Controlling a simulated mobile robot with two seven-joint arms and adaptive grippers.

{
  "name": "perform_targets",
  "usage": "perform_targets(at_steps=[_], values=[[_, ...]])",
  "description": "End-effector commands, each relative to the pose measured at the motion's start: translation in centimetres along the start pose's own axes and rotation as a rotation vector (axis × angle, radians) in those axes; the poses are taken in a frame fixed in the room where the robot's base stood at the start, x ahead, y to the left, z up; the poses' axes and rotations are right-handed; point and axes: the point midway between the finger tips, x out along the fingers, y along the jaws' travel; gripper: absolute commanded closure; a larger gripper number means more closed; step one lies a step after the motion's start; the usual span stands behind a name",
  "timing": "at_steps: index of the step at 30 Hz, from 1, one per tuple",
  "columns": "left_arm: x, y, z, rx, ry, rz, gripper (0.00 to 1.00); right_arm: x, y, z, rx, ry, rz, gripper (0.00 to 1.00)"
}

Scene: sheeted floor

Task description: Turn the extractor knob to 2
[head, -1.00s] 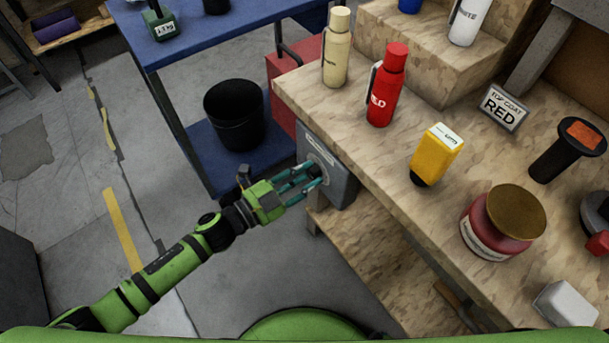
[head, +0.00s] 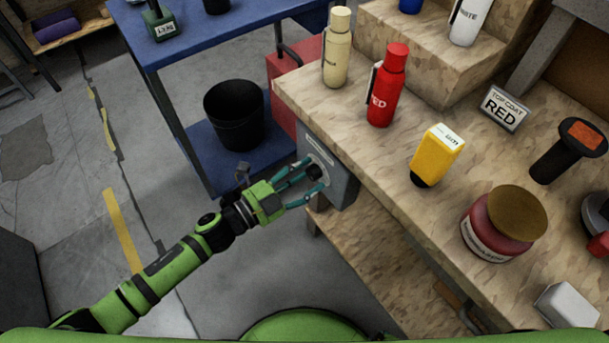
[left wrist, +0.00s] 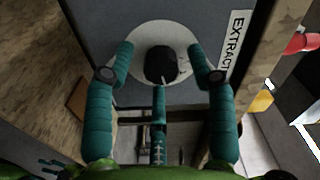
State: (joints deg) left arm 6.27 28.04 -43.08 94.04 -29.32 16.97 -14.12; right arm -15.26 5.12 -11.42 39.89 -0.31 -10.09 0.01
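The extractor knob is a small black dial (left wrist: 161,67) on a pale round plate (left wrist: 186,40), set in a grey box (head: 341,186) under the workbench's left edge. A label beginning "EXTRACT" (left wrist: 236,42) is beside it in the left wrist view. The knob (head: 313,172) also shows in the head view. My left gripper (head: 307,175) is open, its teal fingers spread around the knob. In the left wrist view its fingers (left wrist: 161,62) stand either side of the knob with gaps. The dial numbers are not readable. My right gripper is not in view.
The workbench (head: 400,165) holds a cream bottle (head: 336,55), a red bottle (head: 385,90), a yellow container (head: 436,157) and a red jar (head: 497,225). A black bin (head: 234,115) stands on the blue cart's lower shelf (head: 205,148). Open floor lies left of my arm.

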Motion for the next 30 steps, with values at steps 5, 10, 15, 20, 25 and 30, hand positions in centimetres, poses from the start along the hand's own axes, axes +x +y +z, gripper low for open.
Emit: perform_targets(at_steps=[5, 10, 15, 20, 25, 30], values=[[0.0, 0.0, -0.1, 0.0, 0.002, 0.0, 0.44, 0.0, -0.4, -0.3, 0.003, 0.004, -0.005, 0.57], [-1.1, 0.1, 0.0, 0.0, 0.001, 0.002, 0.44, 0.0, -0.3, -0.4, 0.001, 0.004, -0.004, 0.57], [-4.3, 0.2, 0.0, -0.002, -0.001, 0.004, 0.44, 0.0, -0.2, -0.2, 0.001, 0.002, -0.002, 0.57], [-7.8, 0.1, 0.0, 0.0, 0.0, 0.005, 0.44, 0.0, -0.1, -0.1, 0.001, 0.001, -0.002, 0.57], [-10.6, 0.1, 0.0, -0.002, -0.001, 0.003, 0.44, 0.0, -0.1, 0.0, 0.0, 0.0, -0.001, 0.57], [-11.9, 0.0, 0.0, -0.001, 0.0, 0.0, 0.44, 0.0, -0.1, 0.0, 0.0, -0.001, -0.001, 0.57]])
